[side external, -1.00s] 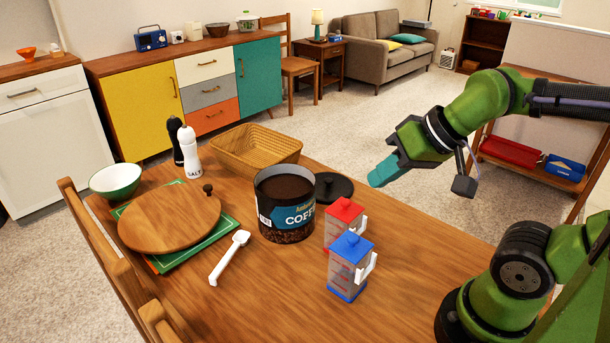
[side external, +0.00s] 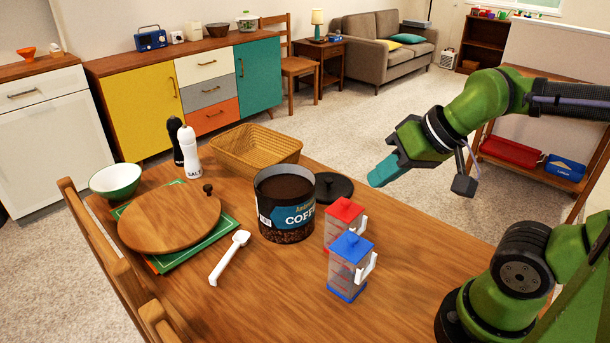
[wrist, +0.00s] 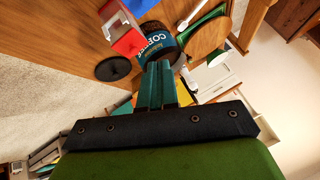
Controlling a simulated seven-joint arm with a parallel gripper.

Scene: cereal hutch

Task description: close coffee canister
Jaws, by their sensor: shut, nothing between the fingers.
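The coffee canister (side external: 287,210) stands upright and open on the wooden table, with dark coffee visible inside. It also shows in the wrist view (wrist: 157,42), partly hidden behind my fingers. My gripper (side external: 384,172) is in the air to the right of the lid and above the table. Its teal fingers (wrist: 157,78) are shut together with nothing between them.
Red-lidded (side external: 345,223) and blue-lidded (side external: 348,268) dispensers stand right of the canister. A wicker basket (side external: 257,148) is behind it. A white scoop (side external: 229,258), round wooden board (side external: 170,218), green-white bowl (side external: 115,180) and salt shaker (side external: 188,152) are to the left.

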